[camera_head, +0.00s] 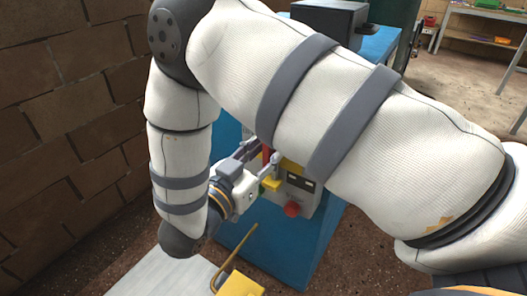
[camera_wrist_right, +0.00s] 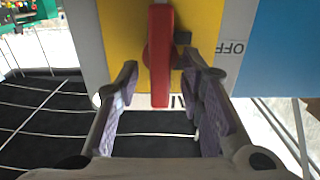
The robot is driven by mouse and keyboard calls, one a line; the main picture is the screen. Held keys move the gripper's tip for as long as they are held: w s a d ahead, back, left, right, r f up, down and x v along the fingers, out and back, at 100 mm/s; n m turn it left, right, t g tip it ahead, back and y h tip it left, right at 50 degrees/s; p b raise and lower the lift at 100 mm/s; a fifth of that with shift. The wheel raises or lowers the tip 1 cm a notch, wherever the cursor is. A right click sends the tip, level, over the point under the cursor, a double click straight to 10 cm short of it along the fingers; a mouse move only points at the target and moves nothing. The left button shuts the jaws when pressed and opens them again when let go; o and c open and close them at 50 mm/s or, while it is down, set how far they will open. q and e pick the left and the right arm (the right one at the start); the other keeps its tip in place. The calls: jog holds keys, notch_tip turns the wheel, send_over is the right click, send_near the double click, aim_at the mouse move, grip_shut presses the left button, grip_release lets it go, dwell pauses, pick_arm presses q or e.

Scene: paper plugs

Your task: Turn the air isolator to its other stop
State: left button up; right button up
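The air isolator is a red lever handle (camera_wrist_right: 160,55) on a yellow plate (camera_wrist_right: 200,25). In the right wrist view it hangs straight down the picture, and an OFF label (camera_wrist_right: 230,47) is to its right. A partly hidden label sits by its lower end. My right gripper (camera_wrist_right: 160,82) is open, with one finger on each side of the handle's lower part and visible gaps between. In the head view the right gripper (camera_head: 259,160) is at the front panel, with a little of the red handle (camera_head: 266,153) showing. My left gripper is not in view.
The panel is on a blue cabinet (camera_head: 270,238) with a red button (camera_head: 292,209) low on it. A brick wall (camera_head: 65,110) stands at the left. A yellow block with a bent rod (camera_head: 240,285) is in front. My right arm hides much of the cabinet.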

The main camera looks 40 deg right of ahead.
grip_shut()
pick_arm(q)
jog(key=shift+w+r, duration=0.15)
pick_arm(e)
jog(key=shift+n, duration=0.3)
jog(key=n, duration=0.2)
jog(key=shift+w+a+n+p, duration=0.1)
jog(key=shift+w+n+p, duration=0.1)
jog(key=shift+n+p, duration=0.2)
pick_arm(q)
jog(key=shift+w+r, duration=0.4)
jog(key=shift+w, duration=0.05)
pick_arm(e)
jog(key=n, duration=0.4)
jog(key=f+n, duration=0.1)
jog(key=n, duration=0.9)
jog(key=shift+w+a+f, duration=0.15)
jog(key=shift+w+f, duration=0.1)
jog(key=shift+w, duration=0.15)
jog(key=shift+n, duration=0.4)
